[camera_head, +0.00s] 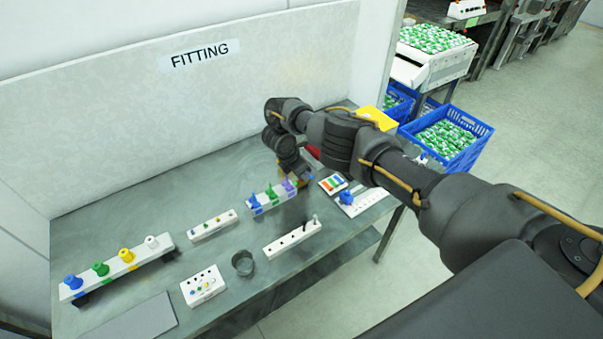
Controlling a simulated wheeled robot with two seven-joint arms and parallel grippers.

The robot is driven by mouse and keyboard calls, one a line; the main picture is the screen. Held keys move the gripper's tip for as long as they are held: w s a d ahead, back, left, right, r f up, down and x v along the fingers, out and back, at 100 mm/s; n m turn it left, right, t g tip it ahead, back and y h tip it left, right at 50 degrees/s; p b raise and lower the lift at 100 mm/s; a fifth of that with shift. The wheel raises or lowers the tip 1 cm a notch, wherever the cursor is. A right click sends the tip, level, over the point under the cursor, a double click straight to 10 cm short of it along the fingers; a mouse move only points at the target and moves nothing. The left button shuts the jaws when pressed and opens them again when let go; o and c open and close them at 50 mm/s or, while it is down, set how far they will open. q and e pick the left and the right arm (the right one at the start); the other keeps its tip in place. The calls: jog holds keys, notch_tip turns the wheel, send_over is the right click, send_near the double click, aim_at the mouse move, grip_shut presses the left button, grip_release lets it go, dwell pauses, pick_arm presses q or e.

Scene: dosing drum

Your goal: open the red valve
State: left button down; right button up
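My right arm comes in from the right and bends down over the workbench. My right gripper (303,178) is low over the bench near its back right part, with its fingers largely hidden by my own arm, so I cannot tell whether it is open or shut. A small patch of red (314,153) shows just behind my wrist; most of it is covered, and I cannot tell whether it is the red valve or whether the gripper touches it. No other red valve is visible. My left gripper is not in view.
A white bar (130,263) with blue, green, yellow and white knobs stands at left. A block with blue, green and purple pieces (257,204) is left of my gripper. Several white blocks and a dark cup (243,263) are in front. Blue crates (484,130) stand beyond the bench.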

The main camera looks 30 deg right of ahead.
jog(key=shift+o, duration=0.6)
jog(key=shift+a, duration=0.1)
jog(key=shift+r, duration=0.2)
jog(key=p+v, duration=0.8)
jog(key=v, duration=0.2)
jog(key=shift+r, duration=0.15)
